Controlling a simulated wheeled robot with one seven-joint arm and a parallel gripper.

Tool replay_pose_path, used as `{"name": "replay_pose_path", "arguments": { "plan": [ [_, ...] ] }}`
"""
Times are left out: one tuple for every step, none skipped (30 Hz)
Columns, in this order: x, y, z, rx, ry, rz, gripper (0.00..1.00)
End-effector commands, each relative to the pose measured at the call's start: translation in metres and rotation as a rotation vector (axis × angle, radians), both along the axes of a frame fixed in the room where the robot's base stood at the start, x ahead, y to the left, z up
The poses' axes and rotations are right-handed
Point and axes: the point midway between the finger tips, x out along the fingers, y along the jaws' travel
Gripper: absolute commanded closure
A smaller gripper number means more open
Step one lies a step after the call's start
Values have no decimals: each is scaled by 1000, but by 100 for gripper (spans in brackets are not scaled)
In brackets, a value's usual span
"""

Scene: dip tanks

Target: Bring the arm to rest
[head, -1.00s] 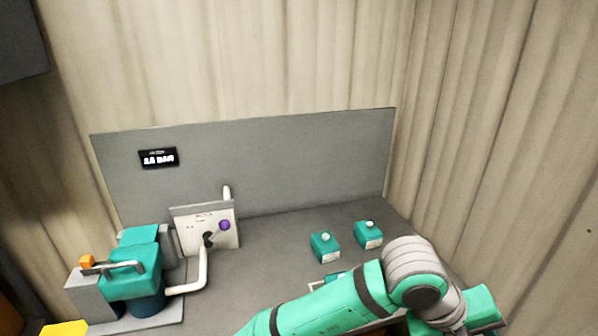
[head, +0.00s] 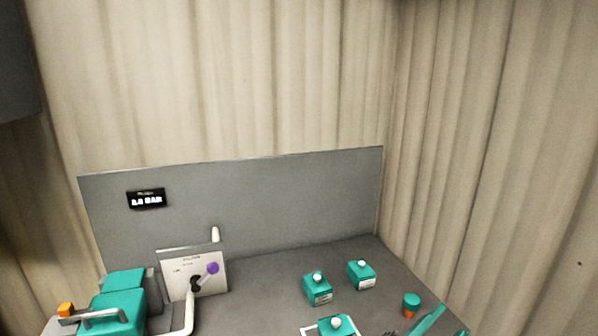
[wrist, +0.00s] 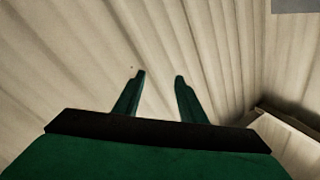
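My gripper (wrist: 160,76) shows in the wrist view with its two dark green fingers apart and nothing between them. Beyond the fingers is only the pale ribbed wall (wrist: 75,60); no bench object is near them. In the head view my gripper is out of sight, and the large arm links are no longer in the picture. A thin teal piece at the bottom right edge of the head view may be part of my arm; I cannot tell.
A grey bench holds a teal pump (head: 118,305), a white valve panel (head: 180,270) with a purple-knobbed lever (head: 211,268), several teal containers (head: 317,288) and a teal-and-orange piece (head: 411,304). A pressure display (head: 146,199) hangs on the grey backboard (head: 290,205).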

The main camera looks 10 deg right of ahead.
Motion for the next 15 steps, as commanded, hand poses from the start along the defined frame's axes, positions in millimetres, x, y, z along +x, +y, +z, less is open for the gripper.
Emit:
{"name": "replay_pose_path", "arguments": {
  "plan": [
    [5, 9, -11, -39, 56, 44, 63],
    [9, 15, -16, -62, 84, 73, 63],
    [13, 23, -23, -91, 123, 109, 63],
    [16, 30, -30, -111, 152, 136, 63],
    [18, 36, -36, -132, 179, 164, 63],
    [21, 45, -45, -158, 214, 200, 63],
    [23, 52, -52, -176, 242, 228, 63],
    [24, 59, -59, -195, 268, 255, 63],
    [26, 69, -69, -218, 300, 293, 63],
    [26, 76, -77, -235, 325, 321, 63],
    [26, 84, -85, -251, 348, 348, 63],
    [26, 94, -95, -272, 378, 386, 63],
    [24, 102, -103, -288, 401, 412, 63],
    [23, 110, -112, -299, 421, 441, 63],
    [20, 120, -123, -317, 448, 477, 63]
  ]
}}
